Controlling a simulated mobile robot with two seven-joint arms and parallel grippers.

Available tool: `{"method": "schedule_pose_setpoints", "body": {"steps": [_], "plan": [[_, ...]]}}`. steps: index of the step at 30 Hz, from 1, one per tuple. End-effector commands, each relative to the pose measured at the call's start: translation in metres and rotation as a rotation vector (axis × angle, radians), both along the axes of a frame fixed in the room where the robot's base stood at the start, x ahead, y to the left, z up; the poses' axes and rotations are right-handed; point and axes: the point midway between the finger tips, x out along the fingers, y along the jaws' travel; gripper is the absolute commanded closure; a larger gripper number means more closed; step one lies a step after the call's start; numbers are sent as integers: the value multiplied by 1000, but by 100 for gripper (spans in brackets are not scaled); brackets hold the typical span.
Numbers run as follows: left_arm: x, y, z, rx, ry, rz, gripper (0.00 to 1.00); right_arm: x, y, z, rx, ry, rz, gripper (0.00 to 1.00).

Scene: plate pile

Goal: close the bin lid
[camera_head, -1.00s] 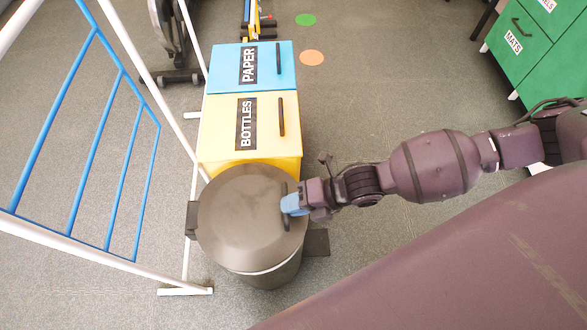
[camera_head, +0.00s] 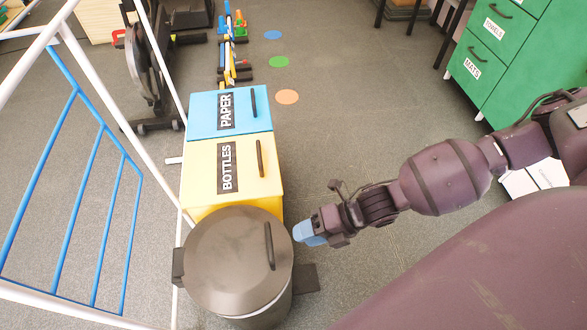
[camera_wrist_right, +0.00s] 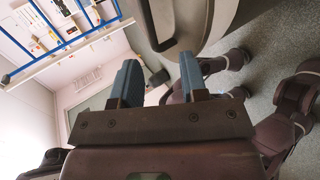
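The round dark grey bin (camera_head: 265,312) stands at the lower middle of the head view. Its lid (camera_head: 225,265) lies flat over the top, with no gap visible from here. A dark bar handle (camera_head: 269,246) is on the lid's right side. My right gripper (camera_head: 310,233) is just right of the lid, apart from the handle. In the right wrist view, the gripper's blue fingers (camera_wrist_right: 160,78) are spread with nothing between them. The lid (camera_wrist_right: 185,15) shows beyond them at the top. My left gripper is not in view.
A yellow BOTTLES box (camera_head: 205,165) and a blue PAPER box (camera_head: 202,110) stand behind the bin. A white and blue frame (camera_head: 75,195) is on the left. Green drawers (camera_head: 490,55) stand at the upper right. The floor right of the boxes is clear.

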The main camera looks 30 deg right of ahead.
Motion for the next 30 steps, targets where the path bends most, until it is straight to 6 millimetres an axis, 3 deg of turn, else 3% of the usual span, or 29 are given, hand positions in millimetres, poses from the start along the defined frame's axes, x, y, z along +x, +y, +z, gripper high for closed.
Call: {"method": "schedule_pose_setpoints", "body": {"steps": [8, 30], "plan": [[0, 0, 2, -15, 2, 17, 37, -9, -20, 17, 2, -2, 2, 60], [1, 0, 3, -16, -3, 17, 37, -9, -22, 17, 4, -2, 1, 60]]}}
